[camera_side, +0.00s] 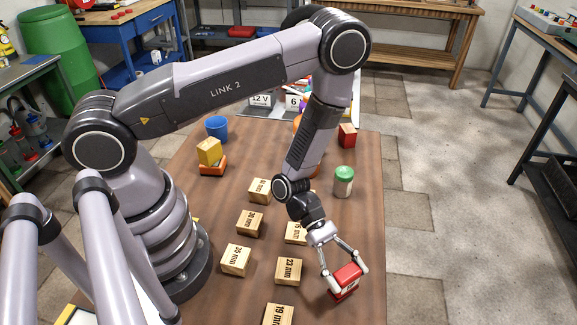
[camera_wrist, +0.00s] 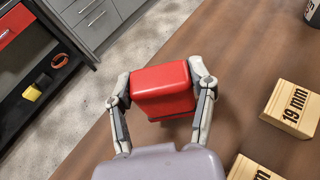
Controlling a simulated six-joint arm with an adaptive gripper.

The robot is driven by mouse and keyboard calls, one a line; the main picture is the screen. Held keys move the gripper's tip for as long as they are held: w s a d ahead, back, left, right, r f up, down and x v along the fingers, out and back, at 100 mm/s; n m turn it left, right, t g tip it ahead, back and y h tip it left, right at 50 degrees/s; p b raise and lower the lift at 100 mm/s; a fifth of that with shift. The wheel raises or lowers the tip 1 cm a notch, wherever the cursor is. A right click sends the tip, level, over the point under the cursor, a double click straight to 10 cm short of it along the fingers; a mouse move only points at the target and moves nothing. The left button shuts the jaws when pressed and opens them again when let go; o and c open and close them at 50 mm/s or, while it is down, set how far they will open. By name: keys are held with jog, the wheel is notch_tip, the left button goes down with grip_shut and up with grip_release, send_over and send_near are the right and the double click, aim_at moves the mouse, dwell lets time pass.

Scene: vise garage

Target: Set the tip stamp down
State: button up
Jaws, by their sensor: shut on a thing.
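In the wrist view the red block (camera_wrist: 162,84) sits between both fingers of my gripper (camera_wrist: 161,92). It is at or just above the tabletop; I cannot tell whether its underside touches. Its underside is hidden.
Wooden blocks marked in mm stand to the left, including the 23 mm block (camera_side: 288,270), the 35 mm block (camera_side: 236,260) and the 19 mm block (camera_side: 278,315). A green-lidded jar (camera_side: 343,181) stands farther back. The table's right edge is close to the red block.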

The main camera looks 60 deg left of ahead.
jog(key=shift+f, duration=0.8)
jog(key=shift+f, duration=0.15)
jog(key=o, duration=1.2)
jog(key=shift+c, duration=0.2)
